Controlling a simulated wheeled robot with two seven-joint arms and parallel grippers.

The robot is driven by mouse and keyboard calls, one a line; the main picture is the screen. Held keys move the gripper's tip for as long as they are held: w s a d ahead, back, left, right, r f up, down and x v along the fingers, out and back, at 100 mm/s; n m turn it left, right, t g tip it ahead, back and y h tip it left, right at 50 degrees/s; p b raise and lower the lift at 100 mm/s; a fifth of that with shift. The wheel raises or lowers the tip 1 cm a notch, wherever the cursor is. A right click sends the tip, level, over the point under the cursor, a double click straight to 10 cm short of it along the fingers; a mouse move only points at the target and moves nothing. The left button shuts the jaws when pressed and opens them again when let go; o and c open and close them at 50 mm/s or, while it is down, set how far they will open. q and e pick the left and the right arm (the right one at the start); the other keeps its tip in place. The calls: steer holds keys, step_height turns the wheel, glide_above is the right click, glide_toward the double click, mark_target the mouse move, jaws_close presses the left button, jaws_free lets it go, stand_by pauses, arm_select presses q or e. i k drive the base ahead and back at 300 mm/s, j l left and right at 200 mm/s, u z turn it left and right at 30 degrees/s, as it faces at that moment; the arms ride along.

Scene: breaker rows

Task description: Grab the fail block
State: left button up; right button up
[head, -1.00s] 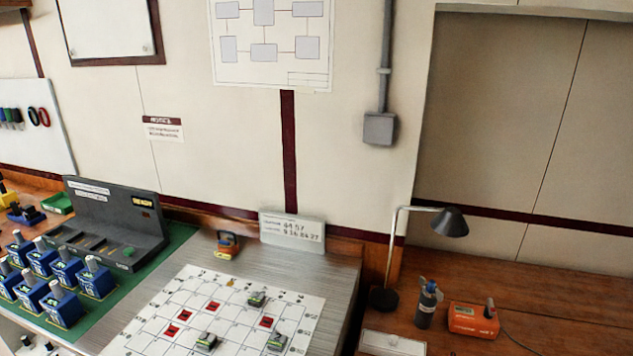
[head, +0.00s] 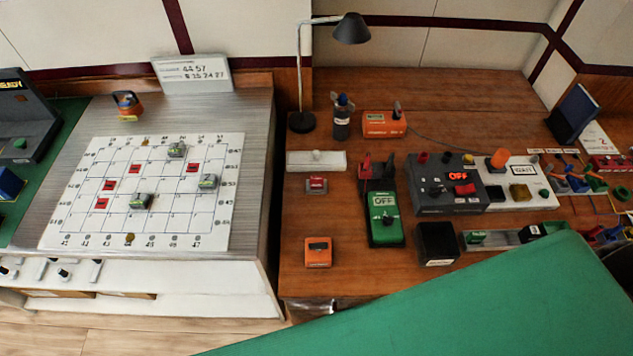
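No block carries a readable "fail" label, so I cannot tell which one is the fail block. On the wooden bench, candidates are a small red and grey block (head: 316,185), an orange block (head: 318,252) with a dark window, and a black box (head: 437,243) with a pale label. A narrow tray (head: 500,238) holds a small green piece (head: 475,238) and a dark piece with a white mark (head: 530,233). Neither of my grippers shows in the head view.
A gridded board (head: 75,215) with red cells and several small grey-green blocks lies left. A green tester (head: 384,215), grey control box (head: 447,190), lamp (head: 351,29) and orange device (head: 384,124) stand on the bench. A large green surface (head: 450,310) covers the lower right.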

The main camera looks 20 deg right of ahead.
mark_target(315, 182)
steer(key=z, duration=0.35)
steer(key=k+j+z, duration=0.1)
steer(key=z, duration=0.3)
steer(key=k+j+z, duration=0.1)
steer(key=z, duration=0.25)
steer(key=k+j+z, duration=0.1)
steer(key=z, duration=0.3)
steer(key=k+z, duration=0.1)
steer(key=z, duration=0.25)
